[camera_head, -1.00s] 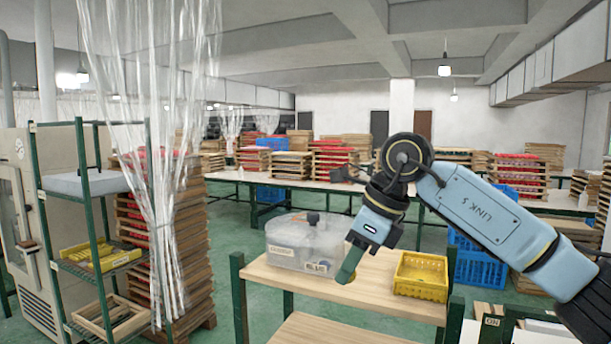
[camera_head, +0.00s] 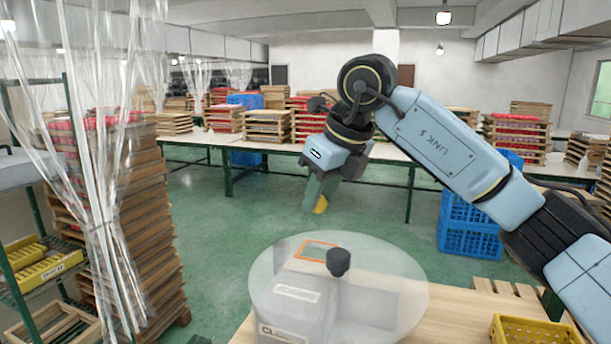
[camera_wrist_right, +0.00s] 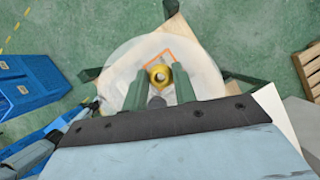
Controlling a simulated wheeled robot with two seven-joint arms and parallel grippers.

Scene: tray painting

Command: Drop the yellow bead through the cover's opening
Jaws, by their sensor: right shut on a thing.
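My right gripper (camera_head: 316,196) is shut on the yellow bead (camera_head: 320,206), which shows at its fingertips. In the right wrist view the bead (camera_wrist_right: 160,68) sits between the two green fingers (camera_wrist_right: 160,88). Below is a clear round cover (camera_head: 385,260) with a black knob (camera_head: 339,262). The cover's opening (camera_head: 318,251) is outlined in orange, on the far side of the knob. The bead is above the cover and apart from it. In the wrist view the orange outline (camera_wrist_right: 184,55) lies just beyond the bead, partly hidden by it.
A yellow basket (camera_head: 540,330) stands at the right. Blue crates (camera_head: 468,225) stand on the floor behind. A shelf rack and clear curtain (camera_head: 100,200) are at the left.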

